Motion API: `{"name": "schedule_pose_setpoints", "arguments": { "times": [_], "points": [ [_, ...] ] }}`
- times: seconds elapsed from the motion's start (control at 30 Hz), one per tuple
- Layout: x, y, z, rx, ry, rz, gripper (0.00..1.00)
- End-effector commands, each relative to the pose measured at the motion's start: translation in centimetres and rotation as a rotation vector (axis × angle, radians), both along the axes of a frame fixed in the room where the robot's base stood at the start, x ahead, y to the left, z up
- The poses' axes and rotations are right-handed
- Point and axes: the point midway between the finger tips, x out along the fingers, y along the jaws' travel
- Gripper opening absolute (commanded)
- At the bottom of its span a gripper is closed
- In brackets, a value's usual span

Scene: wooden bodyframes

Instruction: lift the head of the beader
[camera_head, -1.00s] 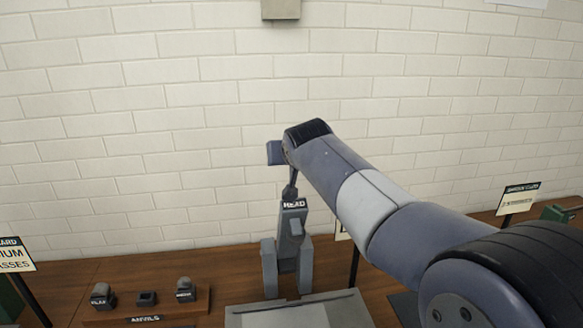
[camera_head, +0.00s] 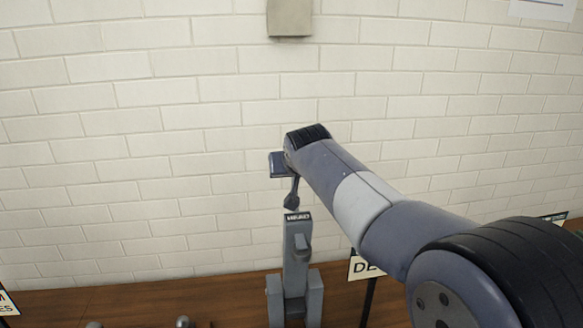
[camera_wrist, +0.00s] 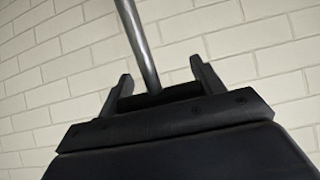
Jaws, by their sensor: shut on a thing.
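The beader (camera_head: 299,265) is a grey upright machine with a "HEAD" label at its top, standing at the bottom centre of the head view. My arm reaches in from the right and ends above it. In the wrist view my gripper (camera_wrist: 160,68) has its two fingers on either side of a dark bar (camera_wrist: 178,93), with a metal rod (camera_wrist: 140,45) running up from its middle. My gripper is shut on this bar, which looks like a handle. In the head view a dark link (camera_head: 292,194) hangs between my arm's end and the beader's top; its joint there is unclear.
A pale brick wall (camera_head: 130,170) stands behind the wooden bench (camera_head: 140,285). A grey box (camera_head: 289,17) is fixed high on the wall. Tops of small grey items show at the lower left.

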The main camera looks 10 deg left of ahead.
Motion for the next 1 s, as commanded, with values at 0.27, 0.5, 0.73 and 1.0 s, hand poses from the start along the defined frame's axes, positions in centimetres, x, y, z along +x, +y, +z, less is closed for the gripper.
{"name": "schedule_pose_setpoints", "arguments": {
  "times": [0.27,0.5,0.73,1.0],
  "points": [
    [-0.1,0.0,-1.3,-0.01,0.026,-0.002,0.68],
    [-0.1,0.0,-0.8,-0.006,0.017,-0.002,0.85],
    [-0.2,-0.1,-0.5,-0.005,0.012,-0.002,0.85],
    [-2.5,-0.7,1.2,-0.003,0.008,-0.001,0.85]
  ]
}}
